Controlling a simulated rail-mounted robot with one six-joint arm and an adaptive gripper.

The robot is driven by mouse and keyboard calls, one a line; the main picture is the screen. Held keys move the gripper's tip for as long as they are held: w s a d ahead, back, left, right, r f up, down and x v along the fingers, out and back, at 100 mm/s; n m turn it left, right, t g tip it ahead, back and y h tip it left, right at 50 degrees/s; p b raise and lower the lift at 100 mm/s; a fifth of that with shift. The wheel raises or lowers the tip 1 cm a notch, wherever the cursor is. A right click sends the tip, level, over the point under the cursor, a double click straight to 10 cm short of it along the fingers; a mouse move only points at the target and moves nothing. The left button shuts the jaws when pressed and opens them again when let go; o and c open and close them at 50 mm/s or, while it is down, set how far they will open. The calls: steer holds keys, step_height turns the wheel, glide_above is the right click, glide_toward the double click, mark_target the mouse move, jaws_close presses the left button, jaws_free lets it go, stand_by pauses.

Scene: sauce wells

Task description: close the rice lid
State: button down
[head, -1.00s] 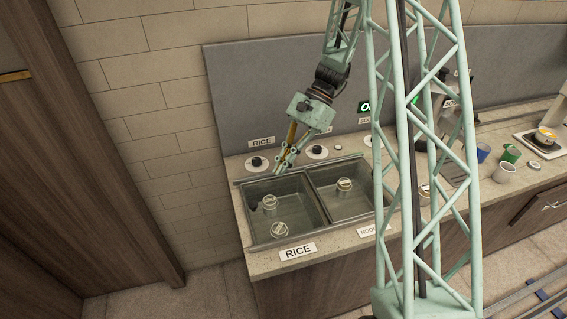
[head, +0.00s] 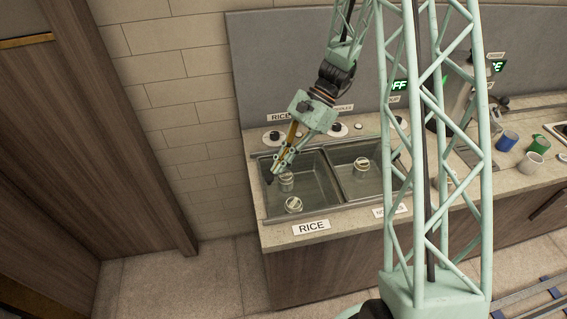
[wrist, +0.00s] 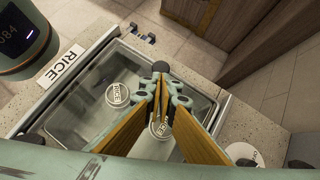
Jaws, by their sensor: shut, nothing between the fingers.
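The rice well (head: 262,206) is the left basin in the counter, with a RICE label (head: 311,226) on its front; it also fills the middle of the wrist view (wrist: 75,120). Two jars stand inside, one nearer the front (head: 293,205) and one behind (head: 286,183). A dark round knob (head: 268,180) shows at the well's left side, and in the wrist view (wrist: 161,67) just beyond my fingertips. The lid's pane is hard to make out, so its angle is unclear. My gripper (head: 275,170) is shut and empty, close to this knob; contact is unclear.
The second basin (head: 350,195), with a jar (head: 362,165) in it, adjoins on the right. Black controls on white discs (head: 274,137) sit behind the basins. The brick wall (head: 190,160) is close on the left. Cups (head: 507,141) stand farther right.

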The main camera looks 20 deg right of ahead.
steer(key=shift+a, duration=0.1)
stand_by(0.3)
steer(key=shift+a+f, duration=0.1)
steer(key=shift+a, duration=1)
steer(key=shift+s, duration=0.1)
steer(key=shift+w+d+p, duration=0.3)
steer(key=shift+d, duration=0.1)
steer(key=d, duration=0.2)
steer(key=w+d+r+p, duration=0.1)
steer(key=shift+d, duration=0.15)
steer(key=p+v, duration=0.1)
steer(key=v, duration=0.8)
steer(key=shift+d+r, duration=0.25)
steer(key=shift+w, duration=0.1)
